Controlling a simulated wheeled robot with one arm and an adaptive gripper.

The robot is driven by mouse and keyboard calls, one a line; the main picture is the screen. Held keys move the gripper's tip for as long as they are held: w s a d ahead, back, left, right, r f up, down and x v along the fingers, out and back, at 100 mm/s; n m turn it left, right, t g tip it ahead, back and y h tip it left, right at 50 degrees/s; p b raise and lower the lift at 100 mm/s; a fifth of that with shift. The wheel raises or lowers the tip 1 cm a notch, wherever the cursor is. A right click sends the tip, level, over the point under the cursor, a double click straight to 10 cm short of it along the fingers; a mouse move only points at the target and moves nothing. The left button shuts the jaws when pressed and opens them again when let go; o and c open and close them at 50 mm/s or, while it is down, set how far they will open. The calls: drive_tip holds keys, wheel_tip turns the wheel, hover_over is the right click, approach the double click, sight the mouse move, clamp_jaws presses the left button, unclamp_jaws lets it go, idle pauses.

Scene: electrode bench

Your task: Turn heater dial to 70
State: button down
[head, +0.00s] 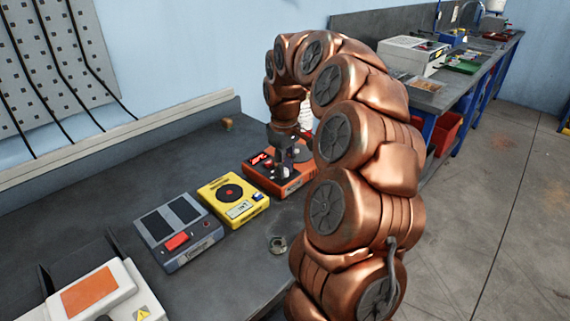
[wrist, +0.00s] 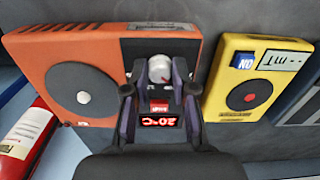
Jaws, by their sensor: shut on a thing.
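The orange heater (head: 292,186) sits at the far end of the row of devices on the dark bench; it also shows at the left in the wrist view (wrist: 50,55), with a large grey disc on its top. Its white dial (wrist: 160,68) is on the dark panel. My gripper (wrist: 160,75) is over this panel with its two fingers shut on the dial, one on each side. A red lit display (wrist: 158,122) shows just below the dial, upside down; I cannot read its digits surely. In the head view my gripper (head: 286,160) partly covers the heater's top.
A yellow stirrer-like device (head: 232,199) stands beside the heater, with a grey device (head: 178,231) beyond it. A white device (head: 95,295) is at the near left.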

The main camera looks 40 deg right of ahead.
drive_tip(key=shift+n+p, duration=0.4)
drive_tip(key=shift+n, duration=1.5)
drive_tip(key=c, duration=0.9)
unclamp_jaws()
drive_tip(key=shift+r, duration=6)
